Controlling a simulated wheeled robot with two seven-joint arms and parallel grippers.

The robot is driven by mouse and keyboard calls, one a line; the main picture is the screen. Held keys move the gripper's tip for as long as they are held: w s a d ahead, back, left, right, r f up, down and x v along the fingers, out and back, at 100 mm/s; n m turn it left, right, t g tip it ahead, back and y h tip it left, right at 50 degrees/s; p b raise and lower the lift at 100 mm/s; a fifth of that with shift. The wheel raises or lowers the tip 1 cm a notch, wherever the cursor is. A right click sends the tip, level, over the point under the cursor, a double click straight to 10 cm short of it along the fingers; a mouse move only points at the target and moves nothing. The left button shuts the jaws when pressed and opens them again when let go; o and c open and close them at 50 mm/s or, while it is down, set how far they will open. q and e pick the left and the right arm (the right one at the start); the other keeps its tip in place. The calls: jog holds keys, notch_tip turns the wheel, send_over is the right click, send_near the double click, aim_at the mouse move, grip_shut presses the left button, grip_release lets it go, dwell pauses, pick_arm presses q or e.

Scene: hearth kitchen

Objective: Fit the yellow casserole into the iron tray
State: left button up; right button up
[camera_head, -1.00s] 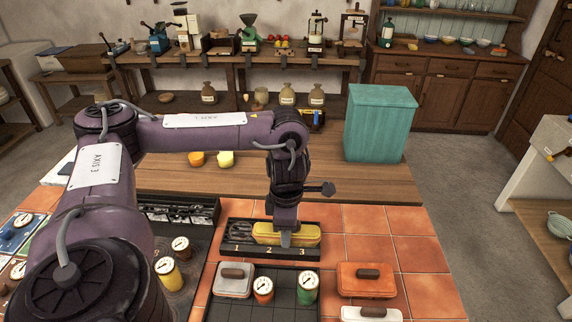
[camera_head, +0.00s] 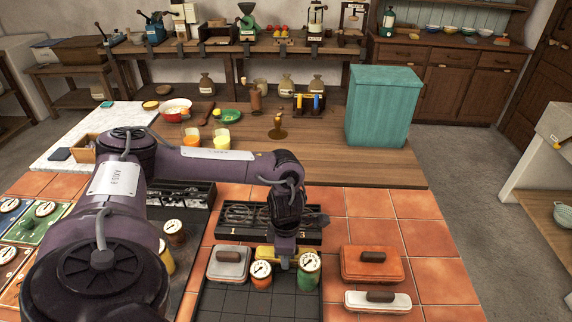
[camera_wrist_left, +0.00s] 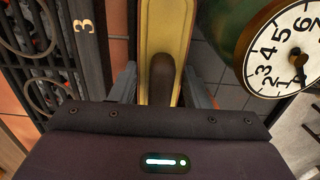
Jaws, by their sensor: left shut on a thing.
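My left gripper (camera_head: 283,264) is shut on the yellow casserole (camera_head: 262,251). In the left wrist view the casserole (camera_wrist_left: 178,28) lies lengthwise away from me, its dark handle between the fingers (camera_wrist_left: 160,90). In the head view it is at the back edge of the iron tray (camera_head: 262,302), behind the timers and mostly hidden by my gripper. I cannot tell whether it touches the tray. The tray has a gridded floor and holds a grey casserole (camera_head: 229,264), an orange-based timer (camera_head: 261,275) and a green timer (camera_head: 308,271). My right gripper is out of view.
A dark numbered rack (camera_head: 310,238) lies just behind the iron tray. An orange casserole (camera_head: 371,265) and a white one (camera_head: 377,301) sit on the tiles to the right. The green timer (camera_wrist_left: 236,38) is close beside the yellow casserole. The tray's front part is bare.

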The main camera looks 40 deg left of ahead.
pick_arm(q)
jog(key=shift+f, duration=0.2)
jog(key=o, duration=1.2)
